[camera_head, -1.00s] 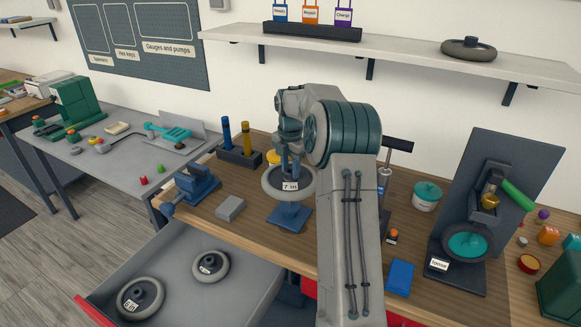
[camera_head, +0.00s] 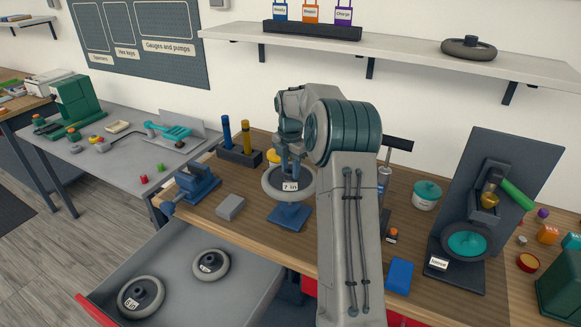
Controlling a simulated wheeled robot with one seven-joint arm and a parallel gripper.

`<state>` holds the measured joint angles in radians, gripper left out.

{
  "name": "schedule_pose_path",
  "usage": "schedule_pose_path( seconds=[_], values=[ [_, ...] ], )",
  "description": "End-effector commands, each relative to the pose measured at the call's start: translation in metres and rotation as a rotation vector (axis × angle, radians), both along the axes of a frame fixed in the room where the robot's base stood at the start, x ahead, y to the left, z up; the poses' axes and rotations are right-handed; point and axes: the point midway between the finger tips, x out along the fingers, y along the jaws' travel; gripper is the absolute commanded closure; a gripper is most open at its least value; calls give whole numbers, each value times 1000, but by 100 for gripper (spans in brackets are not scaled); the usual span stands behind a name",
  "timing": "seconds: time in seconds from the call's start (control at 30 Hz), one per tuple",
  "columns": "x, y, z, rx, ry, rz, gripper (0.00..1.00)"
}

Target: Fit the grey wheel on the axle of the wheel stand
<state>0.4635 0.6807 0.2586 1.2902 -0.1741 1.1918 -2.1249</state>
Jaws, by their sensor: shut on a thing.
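A grey wheel (camera_head: 268,191) with a dark hub and a "7 in" label lies nearly flat above the blue foot of the wheel stand (camera_head: 291,216). My gripper (camera_head: 289,170) points down and is shut on the wheel at its middle. The wheel hides the upper part of the stand, so I cannot see the axle or tell whether the wheel is around it or just above it.
Two other wheels lie in the open drawer (camera_head: 240,295), and one lies on the wall shelf (camera_head: 550,66). A blue vise (camera_head: 195,184), a grey block (camera_head: 230,207) and a holder with two upright tools (camera_head: 238,156) stand left of the stand. My arm covers the bench to its right.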

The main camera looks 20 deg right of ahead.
Motion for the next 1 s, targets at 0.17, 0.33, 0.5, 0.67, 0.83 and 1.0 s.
schedule_pose_path(
  seconds=[0.17,0.33,0.5,0.67,0.83,1.0],
  values=[
    [0,0,1,-1,-1,0,100],
    [0,0,1,-1,-1,0,100],
    [0,0,-2,-1,-1,0,100],
    [0,0,-6,-1,-1,0,100],
    [0,0,-10,-1,-1,0,100],
    [0,0,-14,0,0,0,100]
  ],
)
